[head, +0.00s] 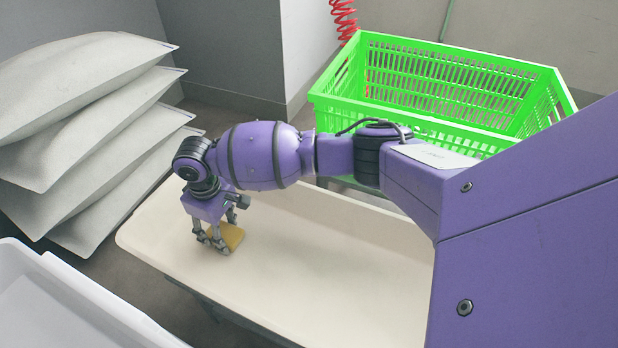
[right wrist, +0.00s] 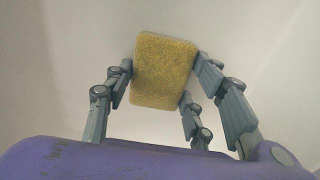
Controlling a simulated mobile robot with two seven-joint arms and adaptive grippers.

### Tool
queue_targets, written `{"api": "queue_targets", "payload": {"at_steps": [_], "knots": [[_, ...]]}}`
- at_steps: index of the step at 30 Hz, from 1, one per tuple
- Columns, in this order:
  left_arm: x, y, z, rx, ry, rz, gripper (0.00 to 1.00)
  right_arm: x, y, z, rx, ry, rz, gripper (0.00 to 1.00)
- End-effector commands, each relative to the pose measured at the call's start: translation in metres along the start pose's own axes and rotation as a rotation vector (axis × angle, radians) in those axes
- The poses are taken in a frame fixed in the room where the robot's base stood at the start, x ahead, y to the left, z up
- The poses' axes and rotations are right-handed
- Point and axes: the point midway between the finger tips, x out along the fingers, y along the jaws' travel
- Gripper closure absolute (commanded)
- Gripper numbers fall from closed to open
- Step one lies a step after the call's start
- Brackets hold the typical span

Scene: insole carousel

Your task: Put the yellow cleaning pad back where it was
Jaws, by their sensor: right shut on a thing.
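The yellow cleaning pad (head: 232,236) is at the left part of the cream table (head: 330,255). It is a small sponge-like block, and it also shows in the right wrist view (right wrist: 163,72), against the pale table surface. My right gripper (head: 219,243) points down and is shut on the pad, with fingers on both sides of it; it shows in the right wrist view too (right wrist: 160,85). I cannot tell whether the pad touches the table or is just above it. My left gripper is not in view.
A green slatted crate (head: 325,102) stands behind the table. Several stacked grey sacks (head: 75,85) are at the left. A white bin (head: 85,295) is at the front left. The visible table top around the pad is clear. A red coiled hose (head: 343,18) hangs at the back.

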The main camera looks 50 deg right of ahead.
Motion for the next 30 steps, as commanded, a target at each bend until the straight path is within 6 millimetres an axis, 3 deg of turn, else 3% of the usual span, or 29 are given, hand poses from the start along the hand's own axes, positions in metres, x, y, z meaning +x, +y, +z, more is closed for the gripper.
{"api": "queue_targets", "payload": {"at_steps": [1,5,17,30], "knots": [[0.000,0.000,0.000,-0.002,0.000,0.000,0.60,0.001,0.000,0.000,0.001,-0.001,0.000,0.47],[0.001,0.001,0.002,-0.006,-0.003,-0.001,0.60,0.001,0.000,0.001,0.001,-0.001,0.000,0.31],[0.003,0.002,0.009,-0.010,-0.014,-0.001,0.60,-0.006,0.001,0.000,0.000,0.001,0.002,0.31],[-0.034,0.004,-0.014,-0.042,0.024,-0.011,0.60,-0.098,0.000,-0.002,-0.001,0.006,0.001,0.31]]}}
